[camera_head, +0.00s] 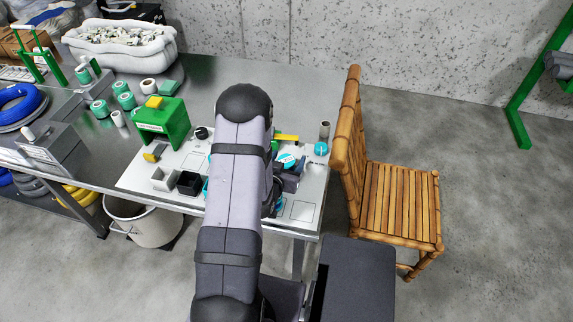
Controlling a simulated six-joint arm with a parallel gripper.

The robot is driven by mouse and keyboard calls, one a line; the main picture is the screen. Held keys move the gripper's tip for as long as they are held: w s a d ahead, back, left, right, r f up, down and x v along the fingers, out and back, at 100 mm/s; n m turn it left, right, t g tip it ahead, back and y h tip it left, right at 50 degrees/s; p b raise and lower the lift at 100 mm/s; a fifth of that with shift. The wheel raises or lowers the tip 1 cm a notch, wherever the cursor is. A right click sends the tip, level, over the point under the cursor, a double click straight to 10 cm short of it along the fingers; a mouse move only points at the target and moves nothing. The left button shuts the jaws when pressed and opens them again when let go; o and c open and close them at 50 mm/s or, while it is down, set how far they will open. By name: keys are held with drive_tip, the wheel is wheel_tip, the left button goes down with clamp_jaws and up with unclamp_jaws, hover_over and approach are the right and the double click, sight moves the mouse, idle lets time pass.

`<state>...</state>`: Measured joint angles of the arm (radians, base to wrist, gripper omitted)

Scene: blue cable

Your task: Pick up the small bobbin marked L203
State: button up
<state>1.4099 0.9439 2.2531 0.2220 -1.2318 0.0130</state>
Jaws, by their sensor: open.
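My gripper (283,196) is only partly visible, low over the pale board just right of my arm. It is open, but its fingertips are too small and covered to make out. Teal round pieces, possibly small bobbins, sit on the board: one (286,160) is close behind the gripper and another (321,148) is at the board's right edge. Several green bobbins (126,101) stand on the metal table at the left. The marking L203 cannot be read on any of them. My arm hides the middle of the board.
The pale board (135,180) lies on the metal table (200,72). A green block stand (165,124), a grey box (164,178) and a black box (189,183) are left of my arm. A small upright cylinder (324,130) is at the right. A bamboo chair (392,203) stands beside the table.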

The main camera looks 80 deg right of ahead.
sight(287, 158)
drive_tip(key=c, duration=1.2)
drive_tip(key=shift+c, duration=0.2)
drive_tip(key=shift+r, duration=0.25)
drive_tip(key=shift+r, duration=4.8)
